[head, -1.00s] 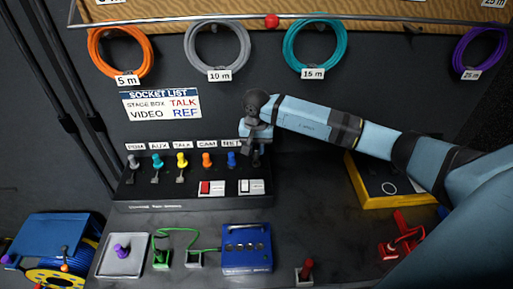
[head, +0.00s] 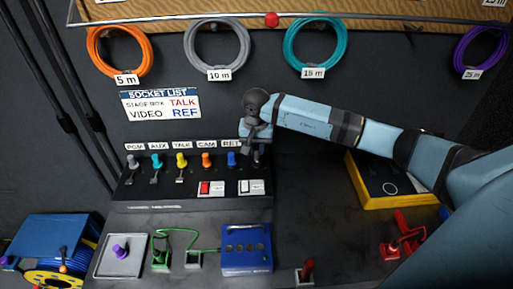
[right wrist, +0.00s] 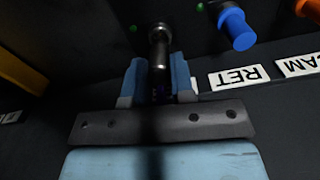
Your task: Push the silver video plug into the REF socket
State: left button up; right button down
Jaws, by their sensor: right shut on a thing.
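My right gripper (head: 257,149) is at the right end of the socket panel (head: 150,205), just right of the blue RET plug (head: 231,159). It is shut on a dark metallic plug, the silver video plug (right wrist: 160,45), whose shiny barrel shows between the fingers in the right wrist view and points at the panel. The REF label and socket are hidden behind the gripper. I cannot tell how deep the plug sits. The socket list (head: 160,105) pairs VIDEO with REF. My left gripper is not in view.
Grey (head: 132,161), teal, yellow and orange (head: 207,160) plugs stand left of the blue one. Below them are two switches (head: 212,188). A blue box (head: 246,262), a red-handled plug (head: 306,270) and a yellow case (head: 385,203) stand nearby. Coiled cables hang above.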

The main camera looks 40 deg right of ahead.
aim_at(257, 146)
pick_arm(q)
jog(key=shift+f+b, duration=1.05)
pick_arm(e)
jog(key=shift+f, duration=1.2)
jog(key=c, duration=0.9)
grip_release()
jog(key=shift+r, duration=0.75)
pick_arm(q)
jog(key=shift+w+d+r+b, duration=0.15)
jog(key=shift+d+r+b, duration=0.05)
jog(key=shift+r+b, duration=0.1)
pick_arm(e)
notch_tip(257, 146, up, 12)
jog(key=shift+r, duration=0.2)
